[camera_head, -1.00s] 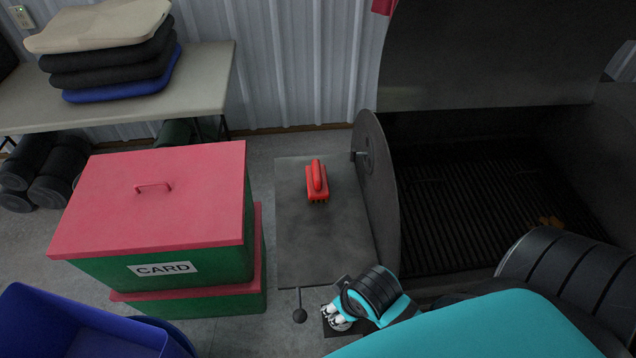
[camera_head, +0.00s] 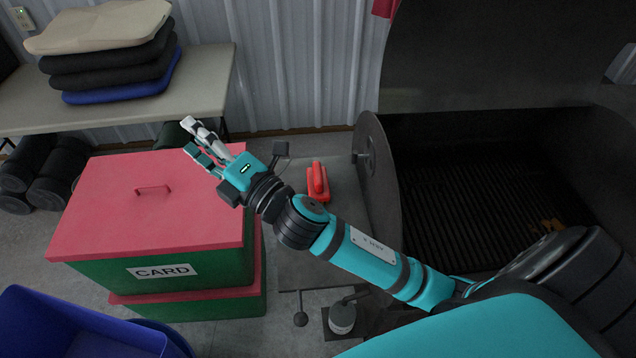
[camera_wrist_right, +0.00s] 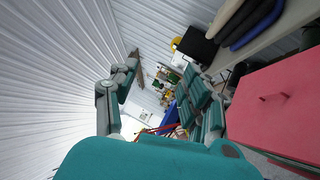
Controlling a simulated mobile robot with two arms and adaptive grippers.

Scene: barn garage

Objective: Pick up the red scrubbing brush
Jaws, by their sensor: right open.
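The red scrubbing brush (camera_head: 318,180) lies on the dark grey side shelf (camera_head: 300,255) of the grill, in the middle of the head view. My right arm crosses in front of the shelf, and part of the brush's near end is close to the arm in the picture. My right gripper (camera_head: 194,140) is open and empty. It points up and left over the red lid's far right area, to the left of the brush. In the right wrist view its two fingers (camera_wrist_right: 160,100) are spread apart, with no brush between them. My left gripper is not in view.
A green box with a red lid (camera_head: 120,215) marked CARD stands left of the shelf. The open grill (camera_head: 480,180) is on the right. A table (camera_head: 210,85) with stacked cushions (camera_head: 110,60) is at the back left. A blue bin (camera_head: 60,330) is at the front left.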

